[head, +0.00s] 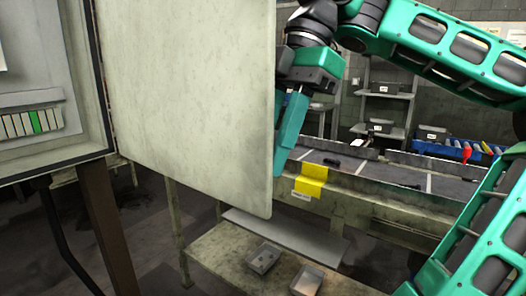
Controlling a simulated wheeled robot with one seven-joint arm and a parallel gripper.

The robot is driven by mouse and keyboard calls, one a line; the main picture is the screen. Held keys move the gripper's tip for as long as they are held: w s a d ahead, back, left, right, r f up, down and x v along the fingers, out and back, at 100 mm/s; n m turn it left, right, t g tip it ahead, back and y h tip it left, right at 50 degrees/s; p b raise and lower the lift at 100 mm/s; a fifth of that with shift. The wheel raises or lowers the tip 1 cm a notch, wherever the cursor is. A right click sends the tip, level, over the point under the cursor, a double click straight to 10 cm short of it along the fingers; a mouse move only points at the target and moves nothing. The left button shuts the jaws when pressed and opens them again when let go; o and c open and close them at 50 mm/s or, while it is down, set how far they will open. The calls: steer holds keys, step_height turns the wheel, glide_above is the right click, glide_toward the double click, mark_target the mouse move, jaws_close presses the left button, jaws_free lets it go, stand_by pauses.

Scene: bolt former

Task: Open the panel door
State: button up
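The panel door (180,90) is a large pale, scuffed plate. It stands swung out from the grey cabinet (107,90) at left, so part of the cabinet's inside shows. My gripper (287,150) is at the door's free right edge, with teal fingers pointing down. One finger shows clearly beside the edge; the door may hide part of the other. I cannot tell whether the fingers touch the door or how far apart they are. No handle shows on this side of the door.
Inside the cabinet is a row of pale modules (30,124) with one green. Behind the door stands a long workbench (370,205) with a yellow patch (311,181) on its edge. Small trays (263,258) lie on the low shelf. Blue bins (450,148) and shelving are farther back.

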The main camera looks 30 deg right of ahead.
steer(key=v, duration=1)
steer(key=shift+w, duration=0.25)
steer(key=shift+f, duration=0.1)
